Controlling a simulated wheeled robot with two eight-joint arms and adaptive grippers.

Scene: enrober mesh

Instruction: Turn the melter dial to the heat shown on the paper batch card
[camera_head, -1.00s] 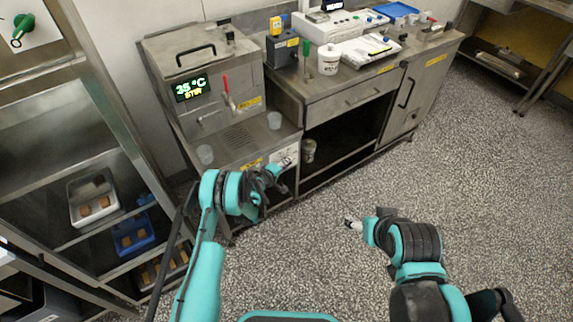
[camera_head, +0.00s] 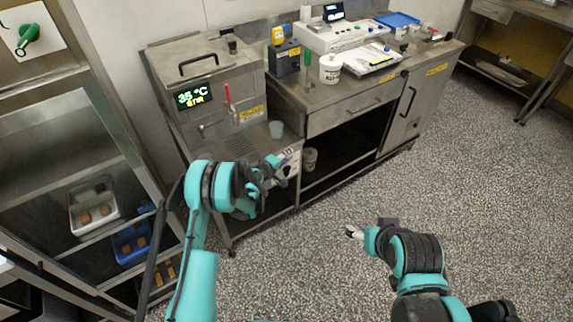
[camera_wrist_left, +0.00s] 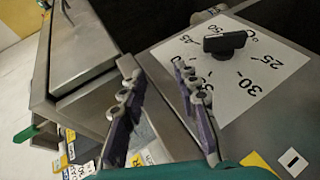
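The melter (camera_head: 160,65) stands at the back left, its green display (camera_head: 195,95) reading 35 °C and STIR. Its dial plate (camera_head: 293,158) is on the front, partly hidden by my left gripper (camera_head: 276,166). In the left wrist view the black dial knob (camera_wrist_left: 228,42) sits on a white plate (camera_wrist_left: 247,84) with numbers including 25, 30, 45 and 50. I cannot tell which number it points to. My left gripper (camera_wrist_left: 154,72) is open and empty, its fingers apart from the knob. My right gripper (camera_head: 354,233) is over the floor, its fingers unclear. I cannot identify the batch card.
The counter (camera_head: 322,95) to the right holds a white tub (camera_head: 330,68), a white machine (camera_head: 340,35) and a blue tray (camera_head: 397,20). A shelf rack (camera_head: 50,165) is at left. The speckled floor (camera_head: 460,170) at right is clear.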

